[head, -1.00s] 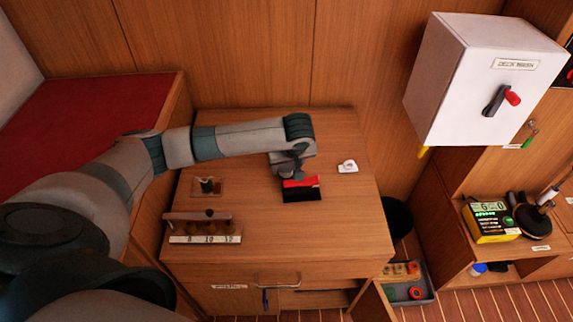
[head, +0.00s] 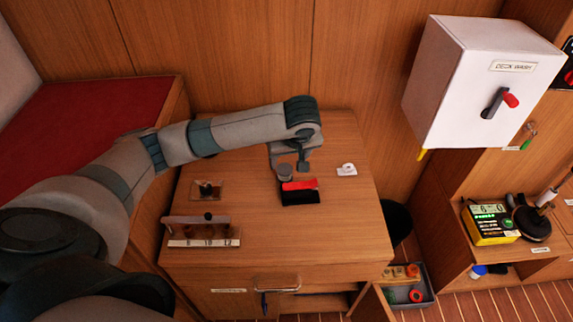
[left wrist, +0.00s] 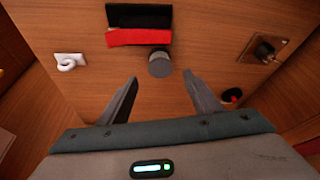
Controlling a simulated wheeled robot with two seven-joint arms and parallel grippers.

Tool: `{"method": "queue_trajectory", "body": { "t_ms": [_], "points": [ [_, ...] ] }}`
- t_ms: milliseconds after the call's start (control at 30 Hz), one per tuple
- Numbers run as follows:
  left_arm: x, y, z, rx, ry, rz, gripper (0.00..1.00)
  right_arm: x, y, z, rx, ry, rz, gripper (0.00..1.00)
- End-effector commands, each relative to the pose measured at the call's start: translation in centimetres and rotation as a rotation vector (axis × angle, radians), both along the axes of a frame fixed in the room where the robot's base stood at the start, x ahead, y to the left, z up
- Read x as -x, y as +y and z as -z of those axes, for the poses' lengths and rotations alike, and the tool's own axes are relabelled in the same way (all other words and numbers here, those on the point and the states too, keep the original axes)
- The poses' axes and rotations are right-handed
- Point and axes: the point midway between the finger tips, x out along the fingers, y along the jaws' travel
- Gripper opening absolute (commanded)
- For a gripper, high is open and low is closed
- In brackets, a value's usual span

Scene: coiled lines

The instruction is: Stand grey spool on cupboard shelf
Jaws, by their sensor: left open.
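The grey spool (head: 284,172) is a short grey cylinder standing on the desk top, just behind a red-and-black block. It also shows in the left wrist view (left wrist: 160,64), just beyond the fingertips and roughly between their lines. My left gripper (head: 292,165) is open and empty beside the spool; its two spread fingers show in the left wrist view (left wrist: 159,80). The cupboard (head: 322,299) is in the desk front, with its door (head: 370,302) swung open; its shelf is mostly hidden under the desk top. My right gripper is not in view.
The red-and-black block (head: 300,196) lies close in front of the spool. A white ring fitting (head: 347,169) is to the right. A small post on a plate (head: 207,189) and a numbered rack (head: 203,242) stand left. A tray (head: 428,297) lies on the floor.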

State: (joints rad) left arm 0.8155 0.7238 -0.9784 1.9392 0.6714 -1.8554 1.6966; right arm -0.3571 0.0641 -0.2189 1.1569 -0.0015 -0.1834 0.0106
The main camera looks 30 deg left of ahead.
Motion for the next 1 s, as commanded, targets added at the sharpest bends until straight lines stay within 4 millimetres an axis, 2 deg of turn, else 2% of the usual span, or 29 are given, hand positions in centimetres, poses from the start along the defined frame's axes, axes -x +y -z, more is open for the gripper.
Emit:
{"method": "queue_trajectory", "body": {
  "t_ms": [100,300,867,900,1000],
  "points": [
    [0.5,-0.7,-1.9,0.002,-0.002,0.002,0.58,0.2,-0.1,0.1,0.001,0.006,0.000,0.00],
    [1.0,-1.2,-3.7,0.001,-0.001,0.001,0.58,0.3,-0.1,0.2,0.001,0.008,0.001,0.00],
    [1.2,-1.2,-4.1,0.000,0.000,0.000,0.58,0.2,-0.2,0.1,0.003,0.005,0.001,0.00],
    [1.2,-1.2,-4.1,0.000,0.000,0.000,0.49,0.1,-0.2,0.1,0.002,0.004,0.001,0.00],
    [1.2,-1.4,-4.0,0.002,0.002,0.007,0.49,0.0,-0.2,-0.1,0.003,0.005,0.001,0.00]
  ]
}}
